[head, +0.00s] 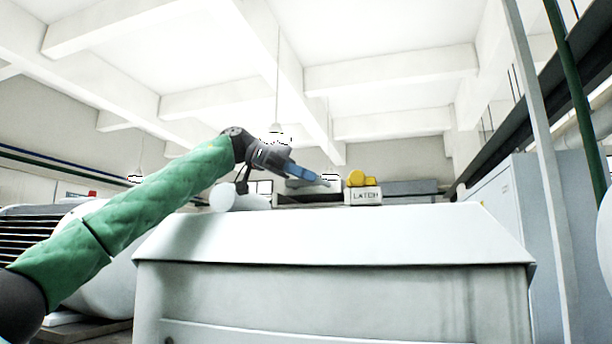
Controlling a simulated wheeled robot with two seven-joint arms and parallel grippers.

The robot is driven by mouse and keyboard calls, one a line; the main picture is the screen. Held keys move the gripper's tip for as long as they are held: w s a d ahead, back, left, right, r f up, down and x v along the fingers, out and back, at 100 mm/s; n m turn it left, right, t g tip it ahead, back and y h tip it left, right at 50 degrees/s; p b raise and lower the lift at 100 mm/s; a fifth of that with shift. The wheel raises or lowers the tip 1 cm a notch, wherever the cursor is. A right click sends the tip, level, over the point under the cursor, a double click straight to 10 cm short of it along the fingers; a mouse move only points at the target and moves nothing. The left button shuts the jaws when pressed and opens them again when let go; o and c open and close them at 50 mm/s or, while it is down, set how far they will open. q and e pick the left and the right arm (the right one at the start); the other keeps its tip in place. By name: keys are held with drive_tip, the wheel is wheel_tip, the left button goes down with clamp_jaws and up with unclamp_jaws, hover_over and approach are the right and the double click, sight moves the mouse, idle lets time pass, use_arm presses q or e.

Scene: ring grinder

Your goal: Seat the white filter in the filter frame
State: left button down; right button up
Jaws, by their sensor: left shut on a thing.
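My left gripper (304,174), with blue fingers, reaches in from the left and hangs above the far part of the white machine housing (335,235). It is shut on a small pale thing (324,182) at its fingertips. That thing shows too little to tell whether it is the white filter. I cannot make out the filter frame; the top of the housing is seen almost edge-on. My right gripper is not in view.
A block marked LATCH (366,197) with a yellow part (362,179) stands on the housing, right of the gripper. A white ball (222,197) sits left, below my wrist. A grey cabinet (512,225) stands at the right.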

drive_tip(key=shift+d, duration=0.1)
use_arm(q)
drive_tip(key=shift+f+b, duration=0.35)
drive_tip(key=shift+f, duration=0.2)
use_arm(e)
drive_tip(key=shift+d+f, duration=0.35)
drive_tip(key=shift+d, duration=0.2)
use_arm(q)
drive_tip(key=shift+f, duration=0.1)
drive_tip(key=shift+f, duration=0.25)
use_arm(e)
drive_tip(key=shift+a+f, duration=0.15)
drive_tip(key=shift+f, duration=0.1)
use_arm(q)
drive_tip(key=shift+f+b, duration=0.35)
drive_tip(key=shift+b, duration=0.05)
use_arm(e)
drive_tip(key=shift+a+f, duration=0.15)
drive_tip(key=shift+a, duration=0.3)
use_arm(q)
drive_tip(key=c, duration=1.3)
unclamp_jaws()
drive_tip(key=shift+c, duration=0.2)
drive_tip(key=shift+o, duration=0.4)
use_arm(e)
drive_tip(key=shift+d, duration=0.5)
